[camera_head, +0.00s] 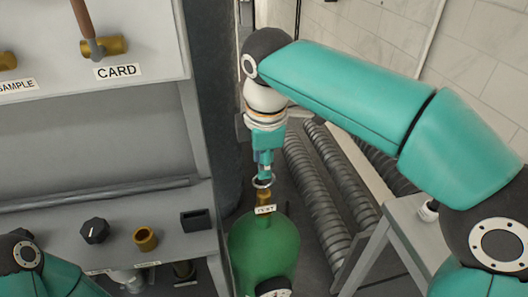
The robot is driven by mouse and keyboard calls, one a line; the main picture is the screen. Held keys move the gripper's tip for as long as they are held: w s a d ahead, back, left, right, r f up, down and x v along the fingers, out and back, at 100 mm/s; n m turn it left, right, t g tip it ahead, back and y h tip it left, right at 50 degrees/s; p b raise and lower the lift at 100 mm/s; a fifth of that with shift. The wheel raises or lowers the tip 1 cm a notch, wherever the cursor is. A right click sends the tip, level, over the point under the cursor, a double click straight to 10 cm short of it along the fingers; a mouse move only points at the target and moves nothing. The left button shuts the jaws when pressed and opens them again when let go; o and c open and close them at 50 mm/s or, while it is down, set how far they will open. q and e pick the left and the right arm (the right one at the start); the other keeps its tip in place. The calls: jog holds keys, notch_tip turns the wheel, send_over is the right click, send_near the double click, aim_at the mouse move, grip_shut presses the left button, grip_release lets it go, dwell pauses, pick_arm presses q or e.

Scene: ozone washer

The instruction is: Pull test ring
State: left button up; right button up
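A pale metal ring (263,182), the test ring, stands above a brass fitting (264,197) on top of a green tank (264,248). A small tag (265,210), which seems to read TEST, is on the fitting. My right gripper (264,172) points down from above, its fingertips at the upper part of the ring. The fingers look close together, but I cannot tell whether they grip the ring. My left arm shows only at the bottom left corner; its gripper is out of view.
A grey bench at left holds a black knob (95,230), a brass cup (145,239) and a black block (195,219). Ribbed grey cylinders (318,200) lie right of the tank.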

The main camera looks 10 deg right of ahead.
notch_tip(320, 180, up, 12)
jog(key=s, duration=0.2)
jog(key=shift+f, duration=0.15)
jog(key=shift+s+f, duration=0.1)
jog(key=shift+s, duration=0.05)
dwell(0.4)
